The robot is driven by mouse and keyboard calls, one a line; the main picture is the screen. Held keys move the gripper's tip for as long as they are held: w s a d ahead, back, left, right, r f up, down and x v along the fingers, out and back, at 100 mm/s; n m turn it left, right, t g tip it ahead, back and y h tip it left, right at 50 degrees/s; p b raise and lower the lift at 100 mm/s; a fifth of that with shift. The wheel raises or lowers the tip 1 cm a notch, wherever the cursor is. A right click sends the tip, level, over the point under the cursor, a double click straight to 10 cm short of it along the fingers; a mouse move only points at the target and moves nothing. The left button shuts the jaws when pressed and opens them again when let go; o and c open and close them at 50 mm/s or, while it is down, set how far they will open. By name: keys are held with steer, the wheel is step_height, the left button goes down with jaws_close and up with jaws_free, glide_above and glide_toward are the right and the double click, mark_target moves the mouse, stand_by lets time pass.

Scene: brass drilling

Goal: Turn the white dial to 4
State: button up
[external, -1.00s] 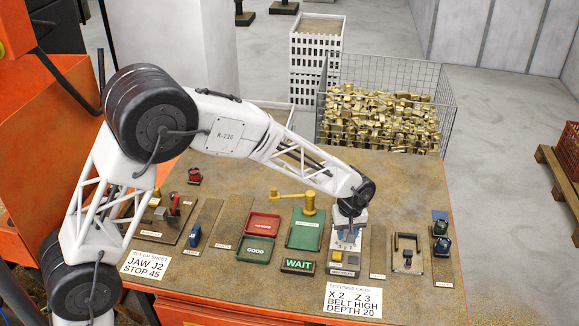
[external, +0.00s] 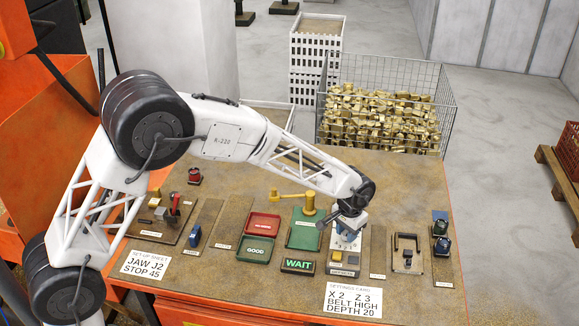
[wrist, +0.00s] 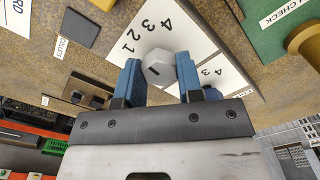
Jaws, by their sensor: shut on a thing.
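The white dial (wrist: 157,66) is a six-sided knob with a short black mark on its face. It sits on a white plate (wrist: 190,35) printed with 1, 2, 3 and 4, which run in an arc on the dial's upper side in the wrist view. I cannot tell for sure which number the mark points to. My gripper (wrist: 160,80) has its blue fingers on both sides of the dial and is shut on it. In the external view my gripper (external: 345,230) is low over the panel and hides the dial.
A second numbered plate (wrist: 213,74) is partly hidden behind the right finger. A board with a black handle (external: 406,252) is to the right. A settings card (external: 353,300) lies in front.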

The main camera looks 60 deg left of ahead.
steer(key=m, duration=0.5)
steer(key=shift+m, duration=2.5)
steer(key=o, duration=0.9)
steer(key=shift+o, duration=0.2)
steer(key=shift+r, duration=0.15)
steer(key=shift+r, duration=3.75)
